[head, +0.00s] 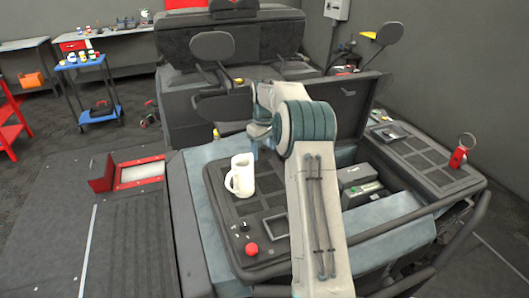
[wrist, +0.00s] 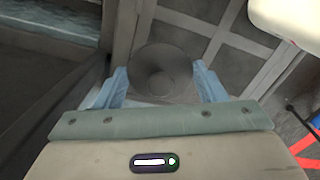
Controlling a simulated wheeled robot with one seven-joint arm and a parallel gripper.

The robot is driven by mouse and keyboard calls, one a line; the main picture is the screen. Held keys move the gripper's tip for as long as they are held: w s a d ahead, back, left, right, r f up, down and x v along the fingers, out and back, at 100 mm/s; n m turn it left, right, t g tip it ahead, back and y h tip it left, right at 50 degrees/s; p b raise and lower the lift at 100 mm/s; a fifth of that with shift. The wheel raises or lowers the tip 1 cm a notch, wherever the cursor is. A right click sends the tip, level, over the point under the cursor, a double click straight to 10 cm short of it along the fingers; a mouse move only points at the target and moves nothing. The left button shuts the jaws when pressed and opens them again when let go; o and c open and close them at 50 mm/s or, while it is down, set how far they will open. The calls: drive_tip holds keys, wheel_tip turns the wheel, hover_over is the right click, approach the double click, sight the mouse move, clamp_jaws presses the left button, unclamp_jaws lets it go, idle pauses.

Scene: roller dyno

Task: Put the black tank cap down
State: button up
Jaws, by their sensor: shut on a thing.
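The black tank cap (wrist: 160,62) is a dark round piece with a raised middle, seen between the two blue fingers of my gripper (wrist: 160,82) in the wrist view. The fingers are shut on its sides. I cannot make out the cap in the head view; the arm and gripper hide that spot. The wrist view shows the ribbed panel below the cap, but I cannot tell how high the cap is above it.
A red knob (head: 251,249) is at the panel's front. An open lid (head: 345,100) and engine bay lie right of it.

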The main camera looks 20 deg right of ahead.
sight(264, 152)
drive_tip(key=shift+f, duration=1.5)
drive_tip(key=shift+f, duration=0.6)
drive_tip(key=o, duration=1)
